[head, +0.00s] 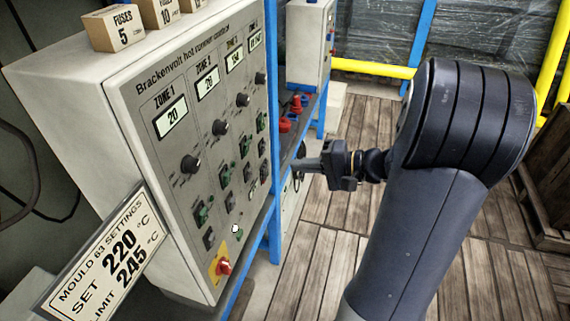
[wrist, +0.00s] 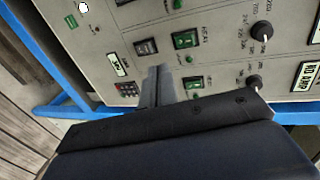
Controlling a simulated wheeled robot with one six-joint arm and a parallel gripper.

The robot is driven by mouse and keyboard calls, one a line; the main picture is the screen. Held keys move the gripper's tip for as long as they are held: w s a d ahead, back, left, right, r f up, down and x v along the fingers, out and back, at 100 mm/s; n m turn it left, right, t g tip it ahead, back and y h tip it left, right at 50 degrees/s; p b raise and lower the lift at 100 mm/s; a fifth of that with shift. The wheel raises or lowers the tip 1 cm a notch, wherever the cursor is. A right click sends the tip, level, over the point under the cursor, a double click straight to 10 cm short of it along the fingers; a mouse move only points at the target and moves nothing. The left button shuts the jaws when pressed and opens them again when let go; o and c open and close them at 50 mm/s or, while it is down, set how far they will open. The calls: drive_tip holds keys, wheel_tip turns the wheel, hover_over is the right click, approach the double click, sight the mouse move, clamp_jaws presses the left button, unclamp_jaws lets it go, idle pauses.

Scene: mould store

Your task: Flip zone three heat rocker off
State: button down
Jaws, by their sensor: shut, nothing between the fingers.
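The grey hot runner control panel (head: 150,85) fills the left of the head view, with columns marked zone 1, 2, 3 and on. The zone three heat rocker (head: 244,146) is small and green there, below that column's black knob. In the wrist view I take it to be the green rocker (wrist: 185,40) beside the word HEAT. Which way it is tilted is too small to tell. My gripper (head: 295,164) is shut and empty, right of the panel in the head view. In the wrist view its fingertips (wrist: 160,70) lie just below-left of that rocker; contact cannot be told.
A grey rocker (wrist: 146,47) and another green rocker (wrist: 193,83) are close by. Black knobs (wrist: 262,30) stick out. A red knob on a yellow plate (head: 222,267) is low on the panel. A settings card (head: 105,255) stands front left. Blue posts (head: 275,150) edge the panel.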

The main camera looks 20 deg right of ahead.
drive_tip(key=shift+s+d, duration=0.45)
drive_tip(key=shift+d, duration=0.2)
drive_tip(key=shift+s+d, duration=0.45)
drive_tip(key=shift+d, duration=0.15)
